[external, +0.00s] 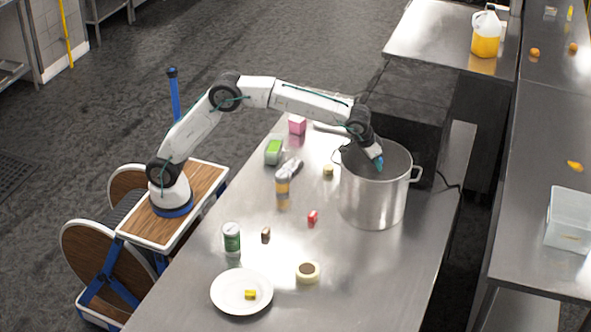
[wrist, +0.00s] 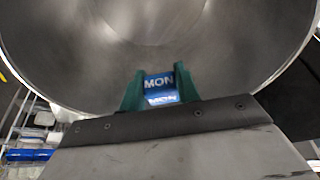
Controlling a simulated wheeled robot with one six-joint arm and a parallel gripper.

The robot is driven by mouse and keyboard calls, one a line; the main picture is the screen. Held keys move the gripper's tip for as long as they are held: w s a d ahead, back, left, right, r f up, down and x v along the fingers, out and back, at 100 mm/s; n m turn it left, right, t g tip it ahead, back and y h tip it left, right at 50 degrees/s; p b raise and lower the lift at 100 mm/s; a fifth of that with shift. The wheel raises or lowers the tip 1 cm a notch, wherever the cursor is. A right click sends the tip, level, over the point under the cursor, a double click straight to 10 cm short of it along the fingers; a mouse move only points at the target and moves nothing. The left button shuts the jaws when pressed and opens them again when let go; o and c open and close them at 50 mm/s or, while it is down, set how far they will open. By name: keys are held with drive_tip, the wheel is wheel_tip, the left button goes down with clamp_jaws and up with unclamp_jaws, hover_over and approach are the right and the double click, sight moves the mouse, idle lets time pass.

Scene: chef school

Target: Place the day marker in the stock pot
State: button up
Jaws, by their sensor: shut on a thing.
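The stock pot (external: 372,200) is a large steel pot with side handles, standing upright on the steel table. My gripper (external: 379,163) is at the pot's open mouth, pointing down into it. In the wrist view my gripper (wrist: 160,91) is shut on the day marker (wrist: 159,84), a small blue piece with "MON" in white letters. The pot's inner wall (wrist: 60,45) and curved rim fill most of the wrist view around it. The day marker is hard to make out in the external view. Whether it touches the pot cannot be told.
On the table (external: 400,270) are a white plate (external: 228,298) with a yellow piece, a tape roll (external: 307,272), a green can (external: 232,238), a shaker (external: 282,182), a green tub (external: 273,152) and a pink box (external: 297,125). The table right of the pot is clear.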

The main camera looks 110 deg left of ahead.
drive_tip(key=o, duration=1)
drive_tip(key=shift+o, duration=0.2)
wheel_tip(320, 180, up, 7)
drive_tip(key=shift+f, duration=0.1)
